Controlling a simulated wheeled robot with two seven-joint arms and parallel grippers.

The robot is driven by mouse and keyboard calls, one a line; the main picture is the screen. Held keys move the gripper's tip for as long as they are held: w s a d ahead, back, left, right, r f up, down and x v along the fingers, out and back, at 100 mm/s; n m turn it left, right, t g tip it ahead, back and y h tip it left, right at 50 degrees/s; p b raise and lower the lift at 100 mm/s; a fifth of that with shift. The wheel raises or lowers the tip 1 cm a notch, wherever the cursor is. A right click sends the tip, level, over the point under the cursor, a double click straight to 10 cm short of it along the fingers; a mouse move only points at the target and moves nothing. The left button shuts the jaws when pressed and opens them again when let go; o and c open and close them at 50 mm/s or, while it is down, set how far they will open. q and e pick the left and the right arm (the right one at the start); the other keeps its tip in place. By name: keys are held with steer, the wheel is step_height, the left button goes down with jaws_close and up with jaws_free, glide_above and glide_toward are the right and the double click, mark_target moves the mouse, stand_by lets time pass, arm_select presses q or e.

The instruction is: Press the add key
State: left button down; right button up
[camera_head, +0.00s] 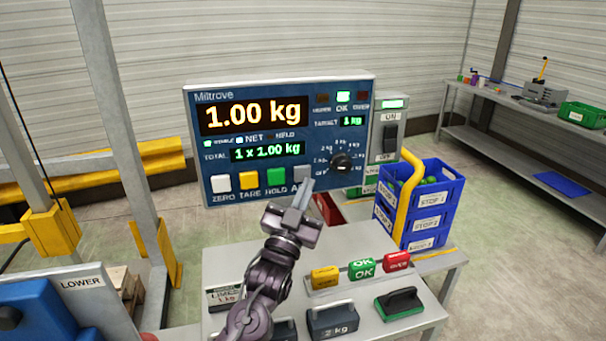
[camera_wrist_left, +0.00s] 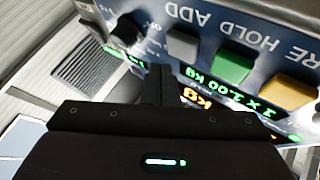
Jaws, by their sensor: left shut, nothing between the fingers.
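The blue scale panel (camera_head: 340,95) reads 1.00 kg, with 1 x 1.00 kg on its total line. The grey add key (camera_head: 301,173) is the rightmost in the row of keys, and my left gripper partly covers its label. In the wrist view the fingertips (camera_wrist_left: 158,70) lie beside the key; contact cannot be told. My right gripper is not in view.
White, yellow and green keys (camera_head: 276,177) sit left of the add key. A black knob (camera_head: 341,164) is to its right, then an on/off switch box (camera_head: 389,135). Weights and coloured blocks (camera_head: 362,268) stand on the table below. Blue crates (camera_head: 440,190) are at the right.

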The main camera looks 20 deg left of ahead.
arm_select(q)
steer(key=shift+s+d+p, duration=0.2)
steer(key=shift+s+d, duration=0.4)
steer(key=shift+s, duration=0.3)
steer(key=shift+s+d+p, duration=0.15)
steer(key=shift+s+d, duration=0.45)
steer(key=shift+s, duration=0.25)
